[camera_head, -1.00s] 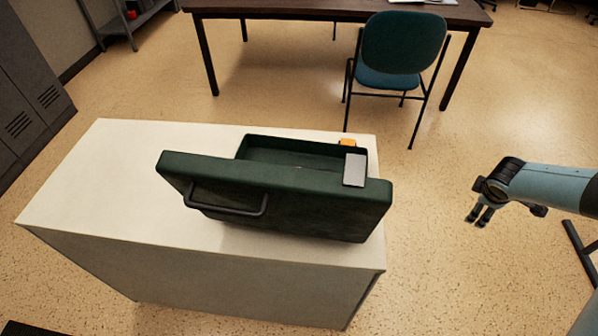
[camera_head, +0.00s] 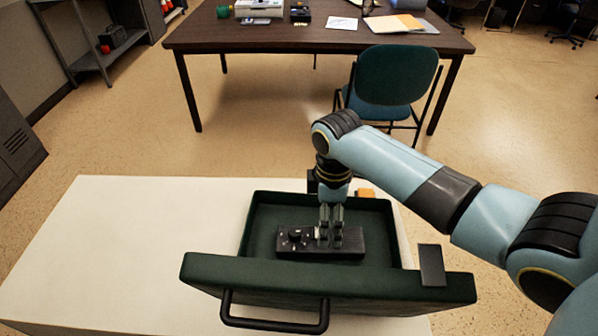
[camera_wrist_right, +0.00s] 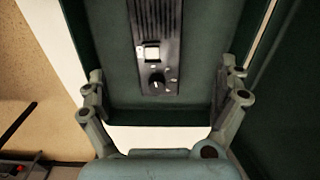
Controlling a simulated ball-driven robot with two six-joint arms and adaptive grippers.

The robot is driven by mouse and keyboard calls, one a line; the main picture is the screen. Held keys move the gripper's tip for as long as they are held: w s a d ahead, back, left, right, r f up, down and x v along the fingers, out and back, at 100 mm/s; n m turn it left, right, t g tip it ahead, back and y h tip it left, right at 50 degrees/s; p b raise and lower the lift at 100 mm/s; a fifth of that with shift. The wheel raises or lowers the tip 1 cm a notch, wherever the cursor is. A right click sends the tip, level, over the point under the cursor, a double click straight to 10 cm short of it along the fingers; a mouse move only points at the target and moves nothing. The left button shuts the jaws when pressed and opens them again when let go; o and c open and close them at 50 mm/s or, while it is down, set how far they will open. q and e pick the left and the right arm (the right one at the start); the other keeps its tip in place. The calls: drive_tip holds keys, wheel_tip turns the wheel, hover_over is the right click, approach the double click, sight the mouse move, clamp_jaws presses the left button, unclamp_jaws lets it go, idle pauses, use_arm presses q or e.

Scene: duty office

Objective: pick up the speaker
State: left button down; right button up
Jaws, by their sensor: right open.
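The speaker (camera_head: 292,243) is a long black box with a ribbed face, a knob and a small light panel. It lies inside an open dark green case (camera_head: 225,268) on a white cabinet. The right wrist view shows the speaker (camera_wrist_right: 157,62) beyond and between the fingertips. My right gripper (camera_head: 330,236) points down over the speaker in the head view. In the wrist view the fingers of my right gripper (camera_wrist_right: 164,84) are spread wide, with nothing held between them. Whether a fingertip touches the speaker cannot be told. My left gripper is not in view.
The case's near wall has a black handle (camera_head: 275,328) and a dark grey flat piece (camera_head: 432,265) on its edge. An orange item (camera_head: 366,193) sits behind the case. The white cabinet top (camera_head: 130,240) is clear at left. A chair (camera_head: 395,75) and desk stand beyond.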

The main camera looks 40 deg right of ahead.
drive_tip(key=f, duration=0.4)
drive_tip(key=shift+w+a+f+b, duration=0.1)
drive_tip(key=shift+a+f+b, duration=0.15)
drive_tip(key=shift+f+b, duration=0.05)
drive_tip(key=shift+f, duration=0.35)
drive_tip(key=shift+w+f, duration=0.15)
drive_tip(key=shift+f, duration=0.5)
drive_tip(key=shift+w+f, duration=0.15)
drive_tip(key=shift+f, duration=0.45)
wheel_tip(320, 180, down, 2)
drive_tip(key=shift+w+f+b, duration=0.15)
drive_tip(key=shift+b, duration=0.25)
drive_tip(key=shift+f, duration=0.25)
drive_tip(key=shift+c, duration=0.4)
drive_tip(key=c, duration=1.1)
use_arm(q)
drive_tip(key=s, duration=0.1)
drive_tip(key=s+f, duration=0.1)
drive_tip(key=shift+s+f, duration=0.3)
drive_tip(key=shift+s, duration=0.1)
use_arm(e)
drive_tip(key=shift+r, duration=0.1)
drive_tip(key=c, duration=0.6)
